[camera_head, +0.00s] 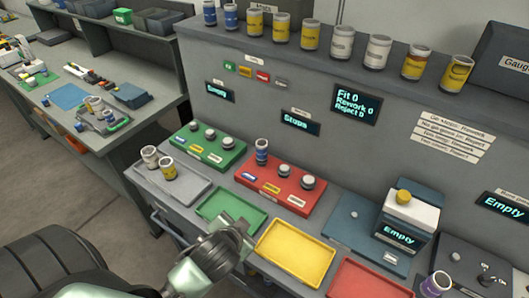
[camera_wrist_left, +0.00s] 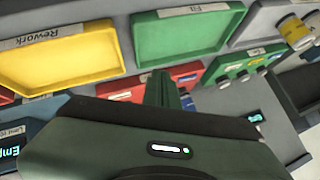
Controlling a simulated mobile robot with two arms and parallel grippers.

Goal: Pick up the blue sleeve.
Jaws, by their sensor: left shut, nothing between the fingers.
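A blue-banded sleeve (camera_head: 262,152) stands upright on the red block (camera_head: 308,205), at its left end. Two more blue-banded sleeves stand on the upper shelf, one of them here (camera_head: 231,16). My left gripper (camera_head: 240,230) is over the front of the bench, by the green tray (camera_head: 210,204) and the yellow tray (camera_head: 270,250), in front of the red block and apart from the sleeve. In the left wrist view its fingers (camera_wrist_left: 163,88) are together and empty. My right gripper is not in view.
Two sleeves stand in the grey tray (camera_head: 190,200) at left. A green block (camera_head: 228,158) with several grey knobs lies behind it. A purple-banded sleeve (camera_head: 437,285) is at the lower right. A grey-blue machine (camera_head: 408,216) stands right of the red block.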

